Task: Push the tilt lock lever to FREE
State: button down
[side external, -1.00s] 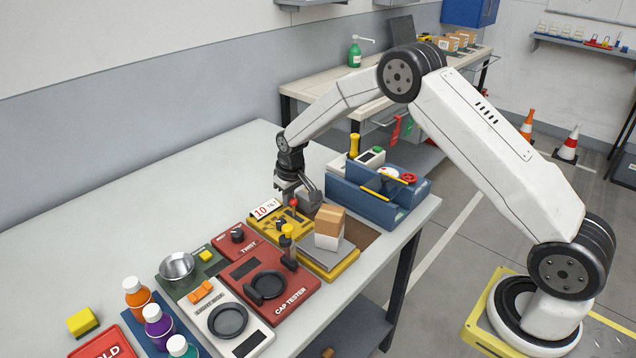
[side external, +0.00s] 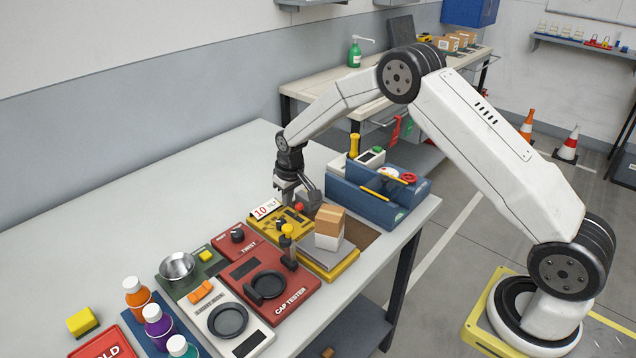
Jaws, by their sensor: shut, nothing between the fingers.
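The yellow tilt unit (side external: 268,223) stands on the table with a white "10 TILT" card (side external: 266,208) at its back. A small lever with a red knob (side external: 298,207) rises from it. My gripper (side external: 301,197) points down over the unit, its shut fingers right at the red knob. They appear to touch it, but the exact contact is too small to tell. The lever's markings cannot be read. A tilting plate (side external: 325,257) to the right carries a brown-and-white box (side external: 329,226).
A yellow knobbed post (side external: 287,240) stands close in front of the lever. The red cap tester (side external: 268,283) lies nearer the camera. A blue tool tote (side external: 374,203) stands behind on the right.

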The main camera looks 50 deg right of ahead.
aim_at(290, 214)
jog(key=shift+r, duration=0.15)
notch_tip(290, 214, up, 8)
dwell(1.2)
jog(key=shift+s, duration=0.15)
jog(key=s+r, duration=0.1)
jog(key=s, duration=0.3)
jog(key=s+a, duration=0.1)
jog(key=s, duration=0.3)
jog(key=s+a+r, duration=0.1)
jog(key=s, duration=0.4)
jog(key=shift+a+r, duration=0.1)
jog(key=shift+r, duration=0.25)
jog(key=s+a+f, duration=0.1)
jog(key=s, duration=1.4)
jog(key=shift+s+a+t, duration=0.15)
jog(key=shift+s+t, duration=0.2)
jog(key=shift+t, duration=0.05)
